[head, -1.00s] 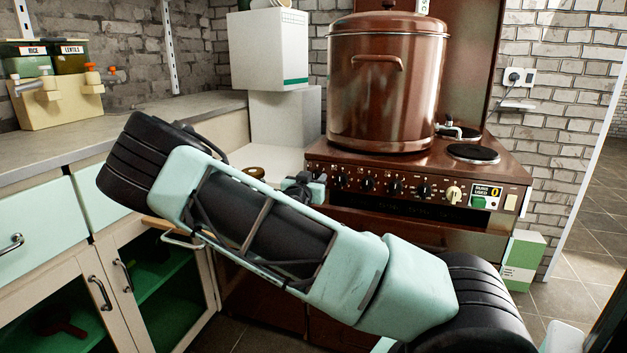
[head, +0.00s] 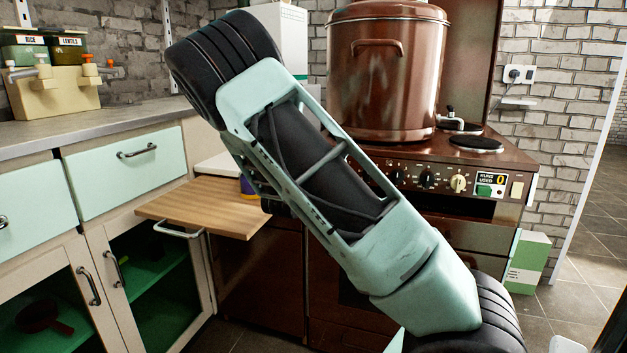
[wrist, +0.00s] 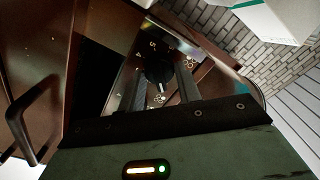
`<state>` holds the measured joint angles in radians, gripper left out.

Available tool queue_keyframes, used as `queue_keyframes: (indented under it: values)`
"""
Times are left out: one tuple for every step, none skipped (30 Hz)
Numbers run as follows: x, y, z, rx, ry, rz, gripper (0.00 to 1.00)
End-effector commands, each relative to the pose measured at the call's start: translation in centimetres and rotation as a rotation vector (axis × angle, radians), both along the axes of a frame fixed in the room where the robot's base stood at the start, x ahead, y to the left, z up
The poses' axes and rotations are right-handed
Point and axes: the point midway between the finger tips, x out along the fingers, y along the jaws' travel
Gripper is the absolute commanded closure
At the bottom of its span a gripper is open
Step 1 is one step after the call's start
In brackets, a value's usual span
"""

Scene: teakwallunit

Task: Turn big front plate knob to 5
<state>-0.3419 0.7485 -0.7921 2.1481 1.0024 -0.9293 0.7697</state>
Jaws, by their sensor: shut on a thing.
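In the wrist view my gripper (wrist: 161,80) has its two fingers on either side of a black knob (wrist: 157,70) and is shut on it. The panel around the knob carries white marks, with a 5 (wrist: 153,44) just above the knob and a 4 to its upper left. I cannot tell exactly where the knob points. In the head view my arm hides the gripper and the left part of the brown stove's control panel (head: 478,206). A black knob (head: 426,179) and a cream knob (head: 458,183) show to the right of the arm.
A large brown pot (head: 385,85) stands on the stove top. A wooden board (head: 190,207) juts out left of the stove, beside green drawers (head: 125,165). A white box (wrist: 278,18) is at the upper right of the wrist view. A green-and-white box (head: 530,262) stands right of the stove.

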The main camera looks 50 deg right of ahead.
Motion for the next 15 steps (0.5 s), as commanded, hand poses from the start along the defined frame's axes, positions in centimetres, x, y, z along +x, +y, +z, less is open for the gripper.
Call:
queue_keyframes:
  values:
    - [-0.09,-0.06,-0.58,0.021,-0.047,-0.001,0.89]
    - [-0.09,-0.06,-0.60,0.031,-0.073,-0.002,0.89]
    - [-0.08,-0.05,-0.62,0.045,-0.108,-0.001,0.89]
    - [-0.10,-0.06,-0.65,0.056,-0.134,-0.001,0.89]
    - [-0.13,-0.08,-0.65,0.066,-0.161,-0.002,0.89]
    - [-0.11,-0.06,-0.70,0.081,-0.196,-0.001,0.89]
    - [-0.10,-0.04,-0.72,0.093,-0.222,-0.001,0.89]
    - [-0.12,-0.07,-0.74,0.103,-0.249,-0.001,0.89]
    - [-0.14,-0.09,-0.75,0.117,-0.284,-0.001,0.89]
    - [-0.13,-0.07,-0.79,0.129,-0.310,-0.001,0.89]
    - [-0.14,-0.07,-0.77,0.139,-0.337,-0.001,0.89]
    - [-0.15,-0.07,-0.81,0.153,-0.372,-0.001,0.89]
    - [-0.16,-0.08,-0.82,0.164,-0.399,-0.001,0.89]
    - [-0.17,-0.09,-0.87,0.175,-0.424,-0.002,0.89]
    - [-0.19,-0.09,-0.87,0.190,-0.460,-0.002,0.89]
